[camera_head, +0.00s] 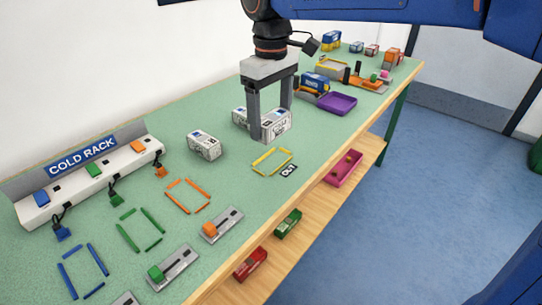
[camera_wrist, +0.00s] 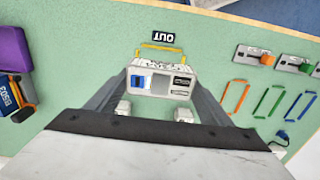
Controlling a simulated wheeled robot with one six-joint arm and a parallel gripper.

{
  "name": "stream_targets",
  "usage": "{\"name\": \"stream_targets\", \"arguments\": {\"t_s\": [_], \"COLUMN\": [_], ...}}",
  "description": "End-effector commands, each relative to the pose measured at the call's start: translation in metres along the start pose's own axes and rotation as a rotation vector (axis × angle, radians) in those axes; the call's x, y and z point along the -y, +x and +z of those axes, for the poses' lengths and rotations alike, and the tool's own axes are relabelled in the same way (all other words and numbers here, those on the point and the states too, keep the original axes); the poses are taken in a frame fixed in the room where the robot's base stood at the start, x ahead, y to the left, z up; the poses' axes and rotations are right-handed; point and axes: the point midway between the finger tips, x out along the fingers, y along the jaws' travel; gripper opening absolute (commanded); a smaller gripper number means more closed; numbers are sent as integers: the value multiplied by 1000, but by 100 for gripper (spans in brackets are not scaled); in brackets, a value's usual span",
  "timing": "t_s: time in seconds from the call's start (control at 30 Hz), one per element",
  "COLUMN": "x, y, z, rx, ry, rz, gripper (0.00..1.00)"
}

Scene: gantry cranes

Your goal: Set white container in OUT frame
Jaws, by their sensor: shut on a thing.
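My gripper (camera_head: 270,123) is shut on a white container (camera_head: 278,126) with dark print, above the green table. In the wrist view the container (camera_wrist: 160,80) sits between the two grey fingers and shows a blue panel and dark markings. The yellow OUT frame (camera_head: 272,161) lies empty on the table, just in front of the container in the head view. Its OUT label (camera_head: 288,171) is beside it. In the wrist view the container partly covers the yellow frame (camera_wrist: 160,47). I cannot tell whether the container touches the table. White surface also shows left of the near finger.
Another white container (camera_head: 204,145) stands to the left. Orange (camera_head: 187,196), green (camera_head: 141,229) and blue (camera_head: 83,271) frames lie farther left, near the cold rack (camera_head: 95,180). A purple tray (camera_head: 337,103) and blue box (camera_head: 315,83) stand to the right.

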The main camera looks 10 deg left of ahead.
Motion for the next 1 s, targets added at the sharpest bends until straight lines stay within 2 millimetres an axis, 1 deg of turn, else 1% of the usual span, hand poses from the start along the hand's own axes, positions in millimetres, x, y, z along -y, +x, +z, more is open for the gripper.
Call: {"name": "stream_targets", "arguments": {"t_s": [0.1,0.2,0.3,0.47,0.7,0.8,1.0], "x": [0,0,0,0,0,0,0], "y": [22,37,47,56,85,90,89], "z": [1,1,0,0,0,0,0], "rx": [4,3,2,1,2,1,1], "ry": [0,-1,-1,-2,-2,-2,-2], "rz": [-1,-1,0,0,-1,0,0], "gripper": [49,49,49,49,49,49,49]}}
